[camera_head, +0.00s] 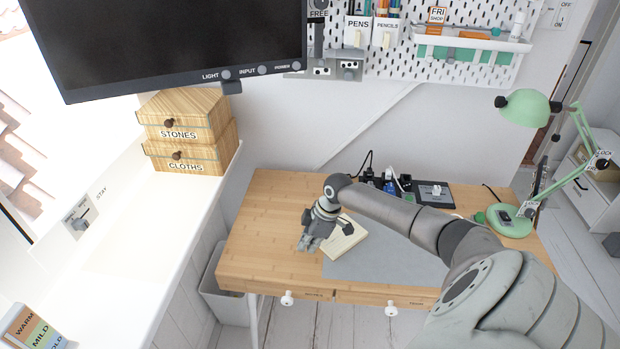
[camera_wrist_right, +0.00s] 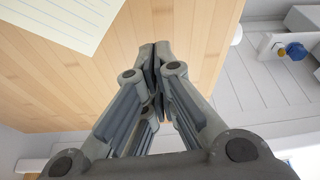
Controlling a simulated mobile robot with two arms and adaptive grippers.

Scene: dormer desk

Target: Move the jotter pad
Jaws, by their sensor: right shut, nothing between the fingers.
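The jotter pad (camera_head: 343,238) is a cream, lined pad lying on the wooden desk, partly over the grey desk mat. My right gripper (camera_head: 306,245) is shut and empty just left of the pad, above bare wood; part of the pad is hidden behind my right wrist. In the right wrist view, a corner of the pad (camera_wrist_right: 72,18) shows at the top left, apart from the shut fingertips (camera_wrist_right: 154,50). Whether the fingertips touch the desk I cannot tell. My left gripper is not in view.
The grey desk mat (camera_head: 372,262) covers the desk's middle. Black devices and cables (camera_head: 392,182) stand at the back. A green lamp (camera_head: 510,220) stands at the right. The wooden desk (camera_head: 250,245) is bare at the left, with a bin (camera_head: 222,290) beside it.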

